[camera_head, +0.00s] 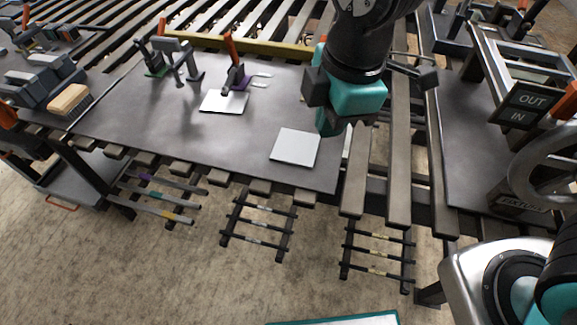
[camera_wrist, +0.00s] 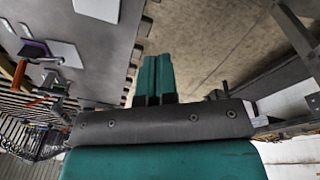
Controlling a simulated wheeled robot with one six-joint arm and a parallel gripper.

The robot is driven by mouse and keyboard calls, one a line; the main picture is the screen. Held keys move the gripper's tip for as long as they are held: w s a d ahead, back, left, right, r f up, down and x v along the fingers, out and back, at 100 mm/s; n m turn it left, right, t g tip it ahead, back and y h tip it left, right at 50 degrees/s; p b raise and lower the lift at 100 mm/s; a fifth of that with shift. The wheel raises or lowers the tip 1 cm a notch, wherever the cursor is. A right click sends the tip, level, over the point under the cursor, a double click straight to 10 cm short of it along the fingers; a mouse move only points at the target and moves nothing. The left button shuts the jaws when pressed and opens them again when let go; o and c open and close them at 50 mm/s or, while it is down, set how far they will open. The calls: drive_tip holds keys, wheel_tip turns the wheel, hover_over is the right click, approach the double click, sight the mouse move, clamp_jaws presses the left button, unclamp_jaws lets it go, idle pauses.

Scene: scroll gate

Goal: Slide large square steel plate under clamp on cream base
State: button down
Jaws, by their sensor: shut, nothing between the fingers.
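A pale square steel plate (camera_head: 296,147) lies flat near the front right edge of the grey table; it also shows, cut off, at the top of the wrist view (camera_wrist: 97,8). A second pale plate (camera_head: 224,102) lies farther left, at the foot of a clamp (camera_head: 233,70) with an orange handle and a purple base. Other clamps stand behind left, one on a green base (camera_head: 155,71), one grey (camera_head: 185,60). I cannot make out a cream base for certain. My gripper (camera_head: 328,128) is shut and empty, right of the nearer plate; its teal fingers show in the wrist view (camera_wrist: 155,70).
The grey table (camera_head: 150,120) is clear between the plates and its left side. A wooden brush (camera_head: 70,99) sits at the far left. Slatted rails (camera_head: 399,170) run right of the table. An OUT/IN sign (camera_head: 530,105) and a handwheel stand at the right.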

sight(299, 131)
drive_tip(key=w+a+f+n, duration=0.1)
drive_tip(key=a+f+n, duration=0.1)
drive_tip(key=f+n, duration=0.2)
drive_tip(key=w+a+f+n+t+h+b, duration=0.1)
drive_tip(key=f+n, duration=0.3)
drive_tip(key=f, duration=0.5)
drive_tip(key=w+a+f+n+t+h, duration=0.1)
drive_tip(key=w+a+f+n, duration=0.1)
drive_tip(key=f, duration=0.4)
drive_tip(key=shift+w+a+f+n+b, duration=0.15)
drive_tip(key=shift+a+f+n, duration=0.05)
drive_tip(key=shift+a+n, duration=0.3)
drive_tip(key=shift+w+a+f+n+b, duration=0.15)
drive_tip(key=shift+a+n, duration=0.25)
drive_tip(key=shift+a, duration=0.15)
drive_tip(key=w, duration=0.1)
drive_tip(key=w+d+p, duration=0.1)
drive_tip(key=w, duration=0.1)
drive_tip(key=shift+w+d+f, duration=0.1)
drive_tip(key=shift+w+d, duration=0.05)
drive_tip(key=shift+w, duration=0.25)
drive_tip(key=w+d, duration=0.1)
drive_tip(key=w, duration=0.2)
drive_tip(key=w+d, duration=0.1)
drive_tip(key=w, duration=0.3)
drive_tip(key=w+d+p, duration=0.1)
drive_tip(key=w+d, duration=0.1)
drive_tip(key=w, duration=0.1)
drive_tip(key=shift+w, duration=0.35)
